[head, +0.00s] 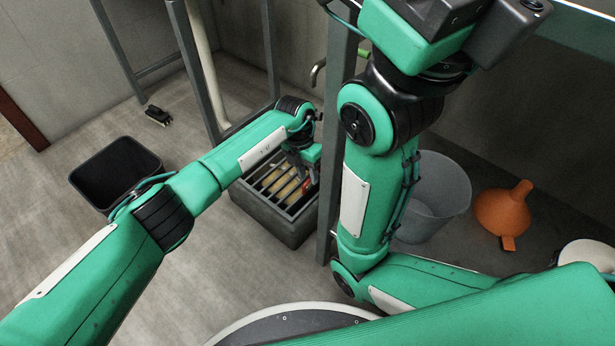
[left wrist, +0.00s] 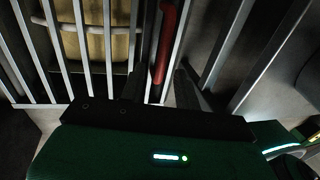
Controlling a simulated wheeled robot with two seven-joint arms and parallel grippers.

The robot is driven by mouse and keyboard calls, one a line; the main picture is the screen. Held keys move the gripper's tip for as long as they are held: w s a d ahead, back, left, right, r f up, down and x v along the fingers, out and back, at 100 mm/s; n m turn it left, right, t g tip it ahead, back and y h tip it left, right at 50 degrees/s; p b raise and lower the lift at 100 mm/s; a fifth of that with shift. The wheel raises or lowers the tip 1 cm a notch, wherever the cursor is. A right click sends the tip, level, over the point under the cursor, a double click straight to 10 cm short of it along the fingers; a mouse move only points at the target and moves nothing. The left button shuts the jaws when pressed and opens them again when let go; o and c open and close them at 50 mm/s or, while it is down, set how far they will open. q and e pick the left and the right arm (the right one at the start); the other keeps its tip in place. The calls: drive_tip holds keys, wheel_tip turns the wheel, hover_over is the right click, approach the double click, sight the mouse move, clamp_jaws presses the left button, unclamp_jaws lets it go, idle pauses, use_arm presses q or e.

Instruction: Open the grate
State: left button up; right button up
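The grate (head: 268,190) is a set of parallel metal bars over a dark grey box (head: 285,225) on the floor. It lies flat and looks closed. A red handle (head: 306,186) sits on its right part. The handle also shows in the left wrist view (left wrist: 166,45), running along the bars. My left gripper (head: 302,168) is low over the grate at the handle. In the left wrist view its two dark fingers (left wrist: 160,88) stand apart on either side of the handle's near end; I cannot tell whether they touch it. My right gripper's fingers are out of view.
Yellowish blocks (left wrist: 85,45) lie under the bars. A grey post (head: 333,130) stands just right of the box. A black bin (head: 117,172) is at left. A translucent bucket (head: 437,195) and orange funnel (head: 503,209) are at right.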

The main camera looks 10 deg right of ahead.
use_arm(q)
drive_tip(key=shift+f, duration=0.15)
clamp_jaws()
